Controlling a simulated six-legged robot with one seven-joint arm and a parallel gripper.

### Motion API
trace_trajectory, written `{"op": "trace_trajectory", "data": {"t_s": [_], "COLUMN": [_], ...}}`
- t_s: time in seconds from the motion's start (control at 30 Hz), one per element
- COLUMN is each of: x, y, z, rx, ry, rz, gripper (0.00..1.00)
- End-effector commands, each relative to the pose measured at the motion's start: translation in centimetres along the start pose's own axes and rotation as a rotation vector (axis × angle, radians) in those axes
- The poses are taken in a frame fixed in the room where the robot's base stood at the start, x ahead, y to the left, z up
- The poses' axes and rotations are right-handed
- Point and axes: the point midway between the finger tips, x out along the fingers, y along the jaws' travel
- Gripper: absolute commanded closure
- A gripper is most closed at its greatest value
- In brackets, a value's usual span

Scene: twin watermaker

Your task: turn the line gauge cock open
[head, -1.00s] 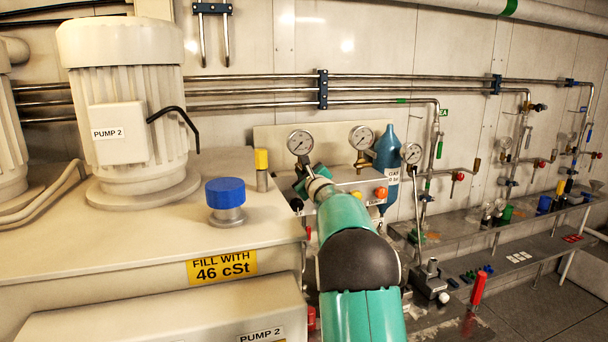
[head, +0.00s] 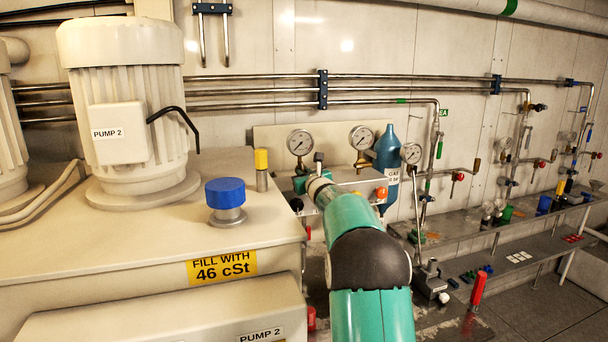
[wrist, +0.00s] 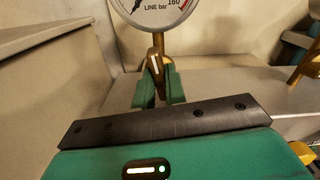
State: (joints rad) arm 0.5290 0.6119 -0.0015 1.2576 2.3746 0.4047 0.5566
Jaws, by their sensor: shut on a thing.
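The line gauge (wrist: 156,12), a round white dial marked LINE bar, stands on a brass stem at the top of the wrist view. In the head view the leftmost gauge (head: 299,142) stands just above my gripper. The brass gauge cock (wrist: 155,65) sits on the stem below the dial, with a pale upright strip on its front. My gripper (wrist: 159,88) has its two green fingers on either side of the cock's lower part, shut on it. The fingers hide part of the cock. In the head view my arm hides the cock.
Two more gauges (head: 362,138) (head: 411,153) and a blue gas bottle (head: 387,155) stand to the right. An orange knob (head: 381,192) and a black knob (head: 296,204) are close by. The cream tank (head: 120,240) with a blue cap fills the left.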

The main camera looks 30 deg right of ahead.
Motion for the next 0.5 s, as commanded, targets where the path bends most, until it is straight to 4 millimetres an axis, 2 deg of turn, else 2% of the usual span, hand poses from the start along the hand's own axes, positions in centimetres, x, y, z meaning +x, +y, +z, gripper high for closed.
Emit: {"op": "trace_trajectory", "data": {"t_s": [0.2, 0.5], "x": [-0.01, 0.00], "y": [-0.05, -0.04], "z": [0.00, -0.01], "rx": [0.117, 0.183], "ry": [0.000, 0.000], "rz": [-0.001, 0.000], "gripper": [1.00, 1.00]}}
